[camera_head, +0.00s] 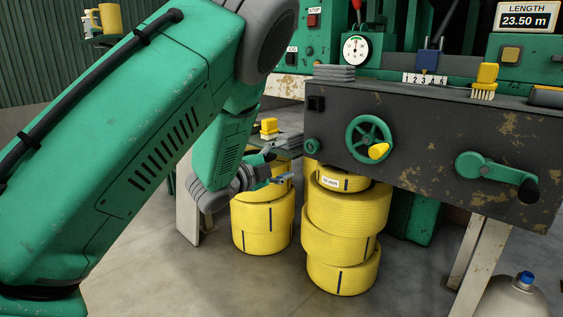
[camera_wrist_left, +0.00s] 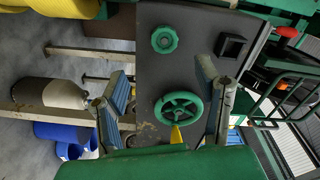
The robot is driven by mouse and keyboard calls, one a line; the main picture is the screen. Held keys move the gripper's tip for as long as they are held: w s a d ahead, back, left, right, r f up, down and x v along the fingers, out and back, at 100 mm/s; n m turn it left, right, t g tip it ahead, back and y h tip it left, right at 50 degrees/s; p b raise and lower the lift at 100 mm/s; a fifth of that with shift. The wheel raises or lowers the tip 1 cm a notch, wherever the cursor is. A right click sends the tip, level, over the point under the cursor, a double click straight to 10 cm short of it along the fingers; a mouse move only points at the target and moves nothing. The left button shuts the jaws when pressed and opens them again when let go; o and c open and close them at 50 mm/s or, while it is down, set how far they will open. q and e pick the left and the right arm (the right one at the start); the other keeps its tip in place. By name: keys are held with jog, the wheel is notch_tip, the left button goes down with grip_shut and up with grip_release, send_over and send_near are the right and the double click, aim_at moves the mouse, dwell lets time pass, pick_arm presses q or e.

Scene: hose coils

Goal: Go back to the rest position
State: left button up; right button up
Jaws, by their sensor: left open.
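My left arm comes in from the left of the head view, green with grey joints. My left gripper (camera_head: 277,166) is low in front of the machine, beside the yellow hose coils. Its fingers are apart with nothing between them. In the left wrist view the two blue-padded fingers (camera_wrist_left: 163,80) stand wide apart, with the machine's dark front panel beyond them. A stack of yellow hose coils (camera_head: 347,225) stands right of the gripper. Another stack (camera_head: 262,225) stands below it, its top partly hidden by the gripper. My right gripper is not in view.
The machine's dark panel (camera_head: 440,150) carries a green handwheel (camera_head: 370,138) and a crank (camera_head: 495,171). A yellow brush (camera_head: 485,80) and grey plates (camera_head: 333,72) lie on its top. Machine legs (camera_head: 480,255) and a blue-capped bottle (camera_head: 522,295) are at the lower right. Floor (camera_head: 180,265) shows at lower left.

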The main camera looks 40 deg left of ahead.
pick_arm(q)
jog(key=shift+s, duration=0.35)
dwell(0.3)
jog(key=s+d+f+n+g+y+p, duration=0.1)
jog(key=s+d+f+n+g+p, duration=0.3)
jog(key=s+f, duration=0.5)
jog(key=s+d+f+n+g+y+p, duration=0.1)
jog(key=s+d+f+n+g+p, duration=0.3)
jog(key=f, duration=0.9)
jog(key=s+d+f+n+g, duration=0.2)
jog(key=s+g, duration=0.1)
jog(key=s, duration=0.5)
jog(key=s+d+f+n+g+p, duration=0.1)
jog(key=s+d+f+n+g, duration=0.1)
jog(key=s, duration=0.5)
jog(key=s+d+f+n+g, duration=0.2)
jog(key=s+d+g, duration=0.2)
jog(key=s, duration=0.4)
jog(key=shift+s+f+n+h+p, duration=0.2)
jog(key=shift+s+n+h+p, duration=0.1)
jog(key=shift+s+h+p, duration=0.1)
